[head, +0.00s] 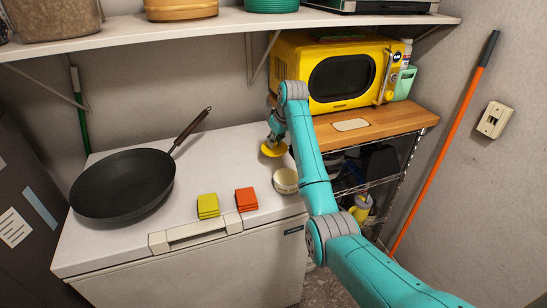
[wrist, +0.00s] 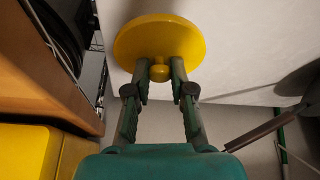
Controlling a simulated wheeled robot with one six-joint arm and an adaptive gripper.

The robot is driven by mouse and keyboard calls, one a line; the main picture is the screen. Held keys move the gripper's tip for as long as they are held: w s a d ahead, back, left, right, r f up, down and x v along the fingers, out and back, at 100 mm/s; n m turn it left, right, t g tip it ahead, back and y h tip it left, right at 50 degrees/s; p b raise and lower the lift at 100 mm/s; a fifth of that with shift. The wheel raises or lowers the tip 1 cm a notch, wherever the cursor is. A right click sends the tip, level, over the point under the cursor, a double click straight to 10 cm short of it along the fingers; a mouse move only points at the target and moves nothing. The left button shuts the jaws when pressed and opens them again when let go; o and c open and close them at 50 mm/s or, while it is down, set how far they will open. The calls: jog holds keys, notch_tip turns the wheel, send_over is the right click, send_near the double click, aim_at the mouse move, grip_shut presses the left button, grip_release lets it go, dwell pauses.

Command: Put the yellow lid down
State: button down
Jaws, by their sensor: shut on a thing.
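The yellow lid (wrist: 165,40) is a round disc with a small knob. My gripper (wrist: 160,70) is shut on the knob in the wrist view. In the head view my gripper (head: 273,138) points down over the back right part of the white chest top, with the yellow lid (head: 273,149) below its fingertips. I cannot tell whether the lid touches the surface. A round cream pot (head: 286,181) stands in front of the lid, near the right edge of the chest, partly beside my arm.
The white chest (head: 222,162) also bears a black frying pan (head: 125,186), a yellow sponge stack (head: 208,206) and an orange one (head: 246,199). A yellow microwave (head: 335,72) stands on a wooden-topped rack (head: 385,122) at right. A shelf (head: 200,24) overhangs the back.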

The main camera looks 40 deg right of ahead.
jog(key=shift+f, duration=3.55)
jog(key=shift+f, duration=0.1)
jog(key=c, duration=1)
grip_release()
jog(key=v, duration=1.2)
